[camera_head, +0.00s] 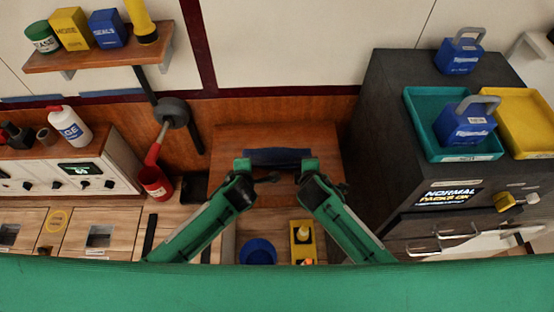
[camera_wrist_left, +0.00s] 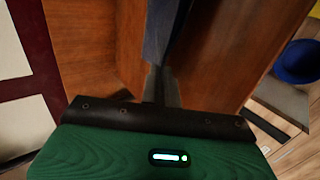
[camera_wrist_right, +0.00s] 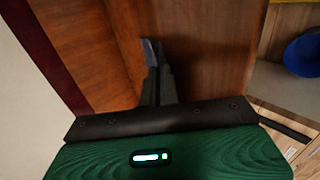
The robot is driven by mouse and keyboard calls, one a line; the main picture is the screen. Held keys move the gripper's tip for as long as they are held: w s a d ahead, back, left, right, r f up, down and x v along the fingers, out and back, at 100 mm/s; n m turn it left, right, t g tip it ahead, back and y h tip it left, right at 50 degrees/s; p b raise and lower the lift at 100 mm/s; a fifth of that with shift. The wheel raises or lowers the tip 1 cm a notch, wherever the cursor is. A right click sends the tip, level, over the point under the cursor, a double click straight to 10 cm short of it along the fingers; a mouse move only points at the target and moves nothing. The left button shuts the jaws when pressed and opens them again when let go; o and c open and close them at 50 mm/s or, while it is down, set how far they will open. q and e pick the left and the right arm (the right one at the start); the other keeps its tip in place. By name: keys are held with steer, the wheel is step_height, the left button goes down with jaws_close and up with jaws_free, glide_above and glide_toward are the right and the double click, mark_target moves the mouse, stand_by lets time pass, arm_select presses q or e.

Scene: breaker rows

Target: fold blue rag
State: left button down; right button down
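The dark blue rag (camera_head: 277,157) hangs as a narrow band between my two grippers, in front of the brown wooden panel. My left gripper (camera_head: 243,166) is at its left end and my right gripper (camera_head: 310,165) is at its right end. In the left wrist view the rag (camera_wrist_left: 157,35) runs away from the closed fingers (camera_wrist_left: 160,85). In the right wrist view a short blue-grey strip of rag (camera_wrist_right: 149,50) shows at the tips of the closed fingers (camera_wrist_right: 154,85). How far the rag is folded is hard to tell.
A blue bowl (camera_head: 257,252) and a yellow tray (camera_head: 303,242) are below, between my arms. A dark cabinet (camera_head: 385,140) on the right carries a teal tray (camera_head: 425,108) and a yellow tray (camera_head: 528,115).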

arm_select(q)
steer(key=shift+s+f+t, duration=0.35)
steer(key=shift+t, duration=0.05)
arm_select(e)
steer(key=shift+s+f+t, duration=0.35)
steer(key=shift+t, duration=0.05)
arm_select(q)
steer(key=c, duration=2.1)
jaws_free()
arm_select(e)
steer(key=c, duration=2.1)
jaws_free()
arm_select(q)
steer(key=o, duration=0.8)
arm_select(e)
steer(key=o, duration=0.8)
